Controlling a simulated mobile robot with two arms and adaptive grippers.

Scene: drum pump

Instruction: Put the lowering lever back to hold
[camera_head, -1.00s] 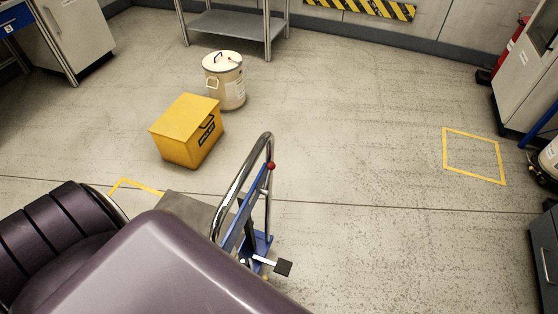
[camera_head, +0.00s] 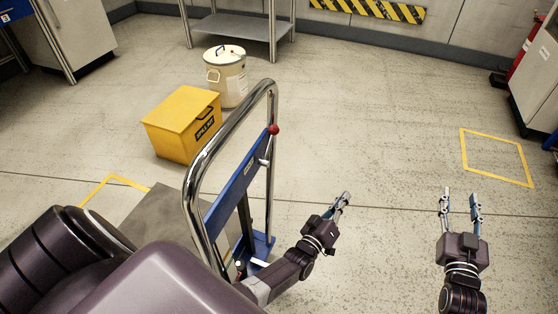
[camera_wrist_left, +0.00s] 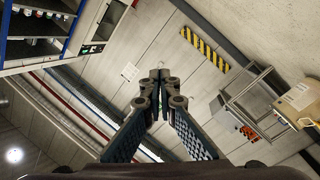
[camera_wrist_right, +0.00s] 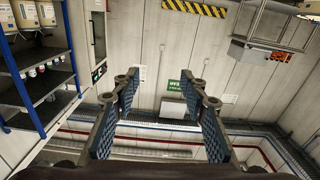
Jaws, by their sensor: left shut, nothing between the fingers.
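A lift trolley with a chrome push handle (camera_head: 196,165) and a blue mast (camera_head: 238,188) stands left of centre in the head view. A red ball knob (camera_head: 274,130), seemingly the lowering lever's end, sits by the handle's right upright. Whether it is at hold I cannot tell. My left gripper (camera_head: 345,197) is shut and empty, right of and below the knob in the picture, apart from it. The left wrist view shows its fingertips (camera_wrist_left: 158,84) together. My right gripper (camera_head: 460,199) is open and empty, further right. Its fingers (camera_wrist_right: 165,85) are apart in the right wrist view.
The trolley's grey platform (camera_head: 150,222) lies left of the mast. A yellow box (camera_head: 180,122) and a cream drum (camera_head: 226,76) stand behind it. A metal shelf table (camera_head: 240,28) is at the back. The floor at right, with a yellow-taped square (camera_head: 497,157), is clear.

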